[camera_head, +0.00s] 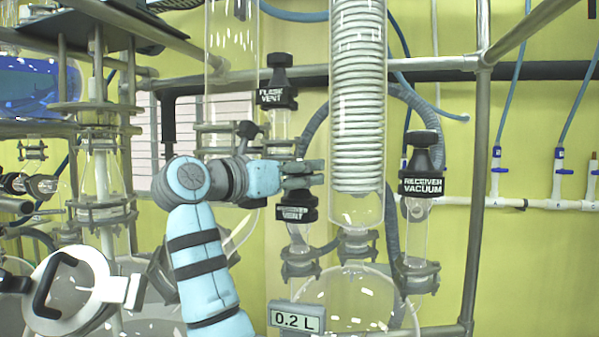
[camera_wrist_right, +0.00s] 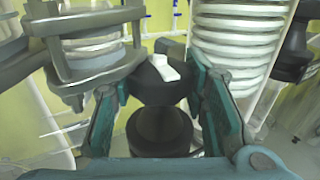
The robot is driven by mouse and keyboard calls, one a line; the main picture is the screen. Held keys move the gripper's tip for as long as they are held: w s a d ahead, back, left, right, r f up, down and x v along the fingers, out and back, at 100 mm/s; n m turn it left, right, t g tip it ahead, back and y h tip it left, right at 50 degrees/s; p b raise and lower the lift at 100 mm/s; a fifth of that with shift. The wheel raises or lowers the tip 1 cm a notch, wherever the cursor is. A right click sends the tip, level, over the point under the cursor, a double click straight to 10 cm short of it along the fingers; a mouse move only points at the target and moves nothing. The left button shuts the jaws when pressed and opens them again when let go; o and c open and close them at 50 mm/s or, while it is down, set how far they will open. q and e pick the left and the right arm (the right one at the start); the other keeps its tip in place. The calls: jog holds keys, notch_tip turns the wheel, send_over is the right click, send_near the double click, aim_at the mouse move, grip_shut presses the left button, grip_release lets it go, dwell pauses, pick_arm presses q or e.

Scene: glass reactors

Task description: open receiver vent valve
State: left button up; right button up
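The receiver vent valve (camera_head: 296,208) is a black knob above a clear glass neck, left of the coiled condenser. Its label is partly covered; "VENT" is legible. My right gripper (camera_head: 303,175) is at the top of this valve, coming from the left. In the right wrist view the black knob (camera_wrist_right: 160,85) with a white mark on top sits between my two teal fingers (camera_wrist_right: 157,88). The fingers are apart, one on each side of the knob, very close to it. I cannot tell whether they press on it. My left gripper is not in view.
The flask vent valve (camera_head: 277,90) is above and left, and the receiver vacuum valve (camera_head: 422,170) is to the right. The coiled glass condenser (camera_head: 358,100) stands close beside my right gripper. A metal frame post (camera_head: 476,200) is farther right. A "0.2 L" display (camera_head: 294,319) is below.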

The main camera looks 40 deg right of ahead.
jog(key=shift+c, duration=0.2)
jog(key=shift+f+n+t+b, duration=0.1)
jog(key=shift+n+t+b, duration=0.6)
jog(key=shift+t+b, duration=0.25)
jog(key=n+t+y+b, duration=0.1)
jog(key=n+t+b, duration=0.1)
jog(key=t, duration=0.1)
jog(key=shift+s+y, duration=0.1)
jog(key=shift+y, duration=0.2)
jog(key=n+t+y+b, duration=0.3)
jog(key=n+t+y, duration=0.1)
jog(key=n+t, duration=0.1)
jog(key=shift+t+y+b, duration=0.3)
jog(key=shift+t+y, duration=0.1)
jog(key=shift+t, duration=0.35)
jog(key=shift+n+t+y+b, duration=0.7)
jog(key=shift+n+t+y, duration=0.2)
jog(key=shift+n+y, duration=0.3)
jog(key=shift+y, duration=0.3)
jog(key=o, duration=0.9)
